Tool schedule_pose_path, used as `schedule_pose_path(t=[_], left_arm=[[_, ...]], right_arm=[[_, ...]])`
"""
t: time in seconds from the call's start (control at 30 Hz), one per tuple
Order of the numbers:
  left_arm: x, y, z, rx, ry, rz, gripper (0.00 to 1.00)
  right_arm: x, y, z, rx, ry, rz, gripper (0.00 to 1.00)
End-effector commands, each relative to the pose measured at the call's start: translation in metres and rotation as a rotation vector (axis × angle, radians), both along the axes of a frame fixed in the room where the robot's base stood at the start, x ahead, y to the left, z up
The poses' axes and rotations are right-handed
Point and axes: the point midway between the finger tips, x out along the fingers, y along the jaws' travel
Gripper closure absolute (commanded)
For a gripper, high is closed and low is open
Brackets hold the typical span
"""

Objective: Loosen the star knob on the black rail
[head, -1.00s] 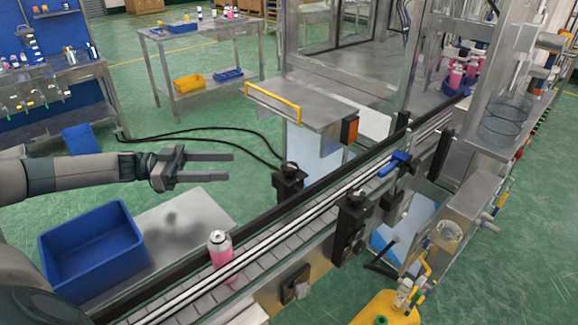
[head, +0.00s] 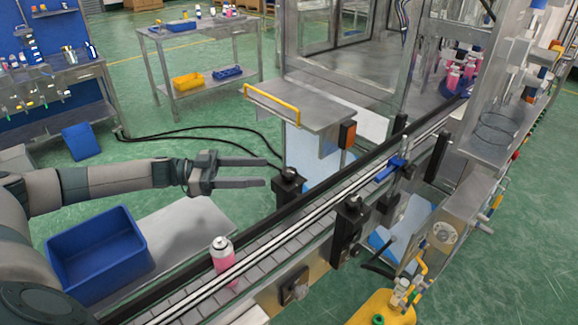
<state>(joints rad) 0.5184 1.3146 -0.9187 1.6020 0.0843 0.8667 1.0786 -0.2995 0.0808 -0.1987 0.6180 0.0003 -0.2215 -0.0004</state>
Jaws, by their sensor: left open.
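A black block topped by a small dark knob (head: 289,173) stands at the far side of the conveyor, against the black rail (head: 315,194). I cannot make out a star shape on either. My left gripper (head: 265,173) is open and empty, its two fingers pointing right. In the picture its tips end just left of the far knob; contact cannot be made out. My right gripper is not in view.
A blue bin (head: 97,255) sits on a grey plate below my left arm. A blue clamp (head: 392,168) crosses the rails further along. A steel shelf with a yellow handle (head: 272,104) lies behind the knob.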

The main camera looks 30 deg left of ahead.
Motion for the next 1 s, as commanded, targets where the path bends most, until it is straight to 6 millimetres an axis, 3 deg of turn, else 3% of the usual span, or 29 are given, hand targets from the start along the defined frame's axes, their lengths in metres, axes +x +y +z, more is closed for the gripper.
schedule_pose_path(t=[0.3,0.5,0.97,1.0], left_arm=[[0.028,-0.05,0.004,-0.002,-0.001,-0.002,0.49],[0.039,-0.07,0.002,-0.001,0.0,-0.001,0.49],[0.044,-0.077,-0.001,0.001,0.0,0.001,0.49],[0.044,-0.077,-0.001,0.001,0.0,0.001,0.56]], right_arm=[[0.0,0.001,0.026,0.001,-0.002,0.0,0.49],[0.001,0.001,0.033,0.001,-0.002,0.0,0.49],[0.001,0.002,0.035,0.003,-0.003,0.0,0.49],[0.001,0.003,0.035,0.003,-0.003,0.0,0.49]])
